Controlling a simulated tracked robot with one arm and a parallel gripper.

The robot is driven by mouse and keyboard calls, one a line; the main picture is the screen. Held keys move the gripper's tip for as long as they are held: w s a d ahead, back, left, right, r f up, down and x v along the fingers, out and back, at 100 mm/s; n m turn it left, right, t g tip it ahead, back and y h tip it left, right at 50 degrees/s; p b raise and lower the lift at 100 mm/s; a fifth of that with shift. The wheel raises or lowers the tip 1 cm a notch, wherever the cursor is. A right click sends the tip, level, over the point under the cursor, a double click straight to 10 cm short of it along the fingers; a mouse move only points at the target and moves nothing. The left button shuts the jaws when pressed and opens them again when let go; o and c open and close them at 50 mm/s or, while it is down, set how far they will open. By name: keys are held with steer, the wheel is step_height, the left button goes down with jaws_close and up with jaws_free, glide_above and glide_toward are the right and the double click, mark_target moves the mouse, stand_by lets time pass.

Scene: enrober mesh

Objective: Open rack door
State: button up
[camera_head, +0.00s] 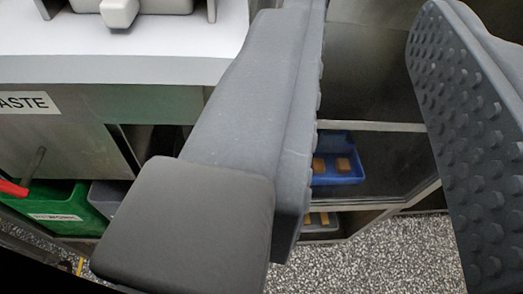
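The rack (390,127) stands between and behind my gripper's fingers, with pale metal shelf edges and a dark, glass-like surface. A blue tray (345,180) with small brown pieces sits on one shelf, and a grey tray (320,228) with similar pieces is below it. I cannot tell which part is the rack door or whether it stands open; no handle is visible. My gripper (380,190) is open, its two grey studded fingers wide apart with nothing seen between them. The left finger hides the rack's left side, and the right finger covers its right side.
A white-topped counter (190,70) with a waste sign (28,102) is at the left. Below it are a green bin (45,205), a grey bin (105,197) and a red-ended handle (14,188). The speckled floor (390,255) is clear at the bottom.

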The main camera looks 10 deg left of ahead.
step_height(320, 180, down, 7)
steer(key=s+y, duration=0.2)
steer(key=w+b, duration=0.1)
steer(key=w, duration=0.3)
steer(key=w+a, duration=0.1)
steer(key=w, duration=0.4)
steer(key=w+a+b, duration=0.1)
steer(key=w, duration=0.3)
steer(key=shift+w+f+b, duration=0.1)
steer(key=shift+w+b, duration=0.05)
steer(key=shift+b, duration=0.2)
steer(key=shift+c, duration=0.4)
